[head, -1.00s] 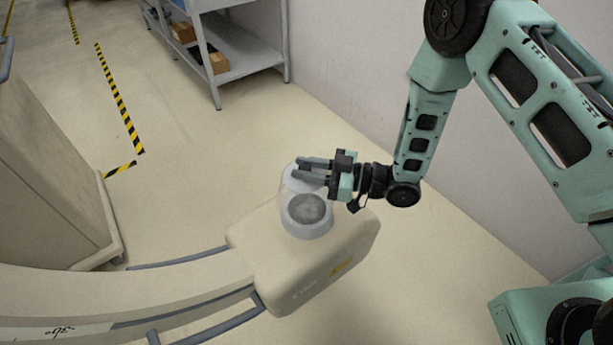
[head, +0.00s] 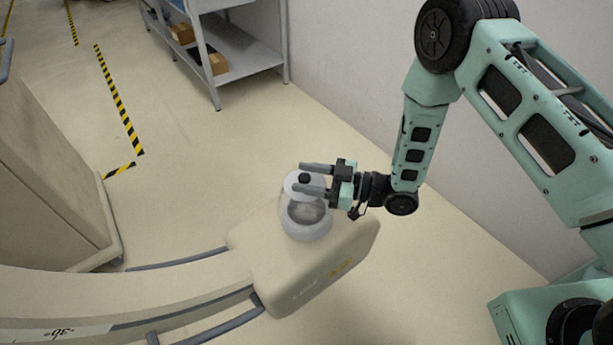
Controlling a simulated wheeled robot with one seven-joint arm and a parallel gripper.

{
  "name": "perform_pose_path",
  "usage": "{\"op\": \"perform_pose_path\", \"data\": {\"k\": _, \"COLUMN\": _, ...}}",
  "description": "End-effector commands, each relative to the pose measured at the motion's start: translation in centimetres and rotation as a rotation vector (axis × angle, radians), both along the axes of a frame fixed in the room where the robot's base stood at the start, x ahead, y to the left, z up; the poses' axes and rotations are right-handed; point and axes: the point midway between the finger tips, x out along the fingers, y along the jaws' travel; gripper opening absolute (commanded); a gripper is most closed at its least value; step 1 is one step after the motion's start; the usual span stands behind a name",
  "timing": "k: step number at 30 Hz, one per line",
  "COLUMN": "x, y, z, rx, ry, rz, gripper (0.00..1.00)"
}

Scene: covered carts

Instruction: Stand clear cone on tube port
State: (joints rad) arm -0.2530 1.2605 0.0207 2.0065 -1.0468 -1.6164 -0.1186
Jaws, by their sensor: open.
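The clear cone (head: 291,207) shows as a see-through shell with a pale round top and a small dark knob. Its lower edge meets the grey ring of the tube port (head: 306,232), and it looks upright over it; the exact contact is hard to see through the clear wall. The port sits on top of the beige housing (head: 330,262). My gripper (head: 304,178) is open, reaching in from the right, with one finger on each side of the knob. Whether a finger touches the cone cannot be told.
A beige curved arm (head: 130,285) with grey rails runs left from the housing. A beige covered cart (head: 45,190) stands at the left. A grey shelf (head: 235,60) with boxes stands at the back, beside a pale wall (head: 370,70). The floor between is clear.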

Motion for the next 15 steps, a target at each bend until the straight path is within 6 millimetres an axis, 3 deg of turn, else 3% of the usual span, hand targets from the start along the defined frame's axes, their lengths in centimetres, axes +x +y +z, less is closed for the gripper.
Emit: {"op": "perform_pose_path", "data": {"k": 15, "x": -2.4, "y": -9.4, "z": -0.1, "rx": 0.000, "ry": 0.000, "rz": -0.004, "gripper": 0.48}}
